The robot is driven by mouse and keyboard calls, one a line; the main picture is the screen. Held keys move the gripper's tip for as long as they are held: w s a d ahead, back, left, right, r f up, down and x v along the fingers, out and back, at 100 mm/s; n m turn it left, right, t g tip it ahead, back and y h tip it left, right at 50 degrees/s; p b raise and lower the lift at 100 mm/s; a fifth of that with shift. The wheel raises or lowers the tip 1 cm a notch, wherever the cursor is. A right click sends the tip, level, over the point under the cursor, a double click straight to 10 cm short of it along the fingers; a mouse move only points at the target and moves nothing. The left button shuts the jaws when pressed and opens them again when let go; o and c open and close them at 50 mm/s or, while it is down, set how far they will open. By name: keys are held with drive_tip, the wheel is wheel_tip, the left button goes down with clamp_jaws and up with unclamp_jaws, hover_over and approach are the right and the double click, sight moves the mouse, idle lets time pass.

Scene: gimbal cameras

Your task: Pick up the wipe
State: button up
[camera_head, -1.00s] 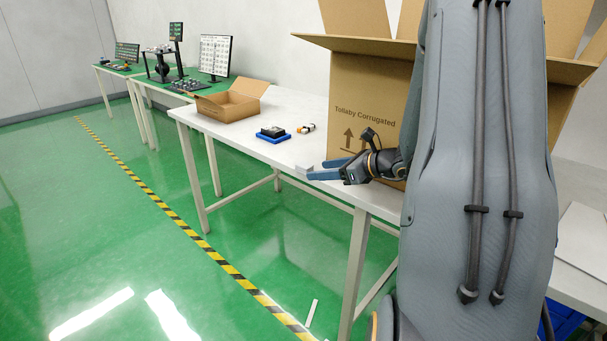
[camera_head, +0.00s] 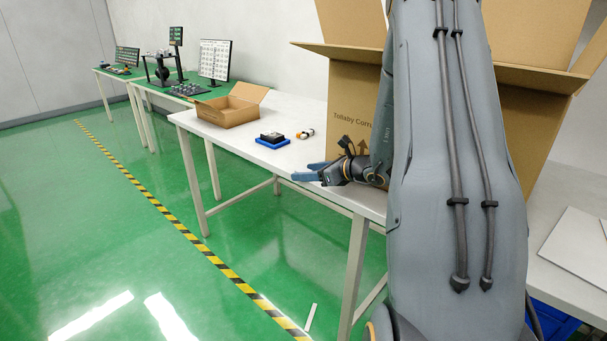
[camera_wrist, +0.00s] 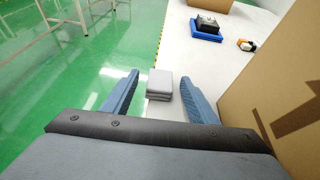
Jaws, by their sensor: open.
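The wipe looks like a small folded grey stack (camera_wrist: 160,83) lying on the white table in the wrist view. It is near the table's left edge, ahead of and between my two blue fingers. My gripper (camera_wrist: 160,95) is open, with nothing held between the fingers. In the head view my gripper (camera_head: 308,172) hangs low at the table's front edge, beside the large cardboard box. The wipe cannot be made out there; the gripper seems to hide it.
A large cardboard box (camera_head: 345,95) stands close to the right of my gripper. Farther along the table (camera_head: 230,138) are a blue tray (camera_head: 272,142) with a black item, a small orange-and-white object (camera_head: 306,133), and an open carton (camera_head: 228,110).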

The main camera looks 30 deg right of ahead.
drive_tip(key=c, duration=1.1)
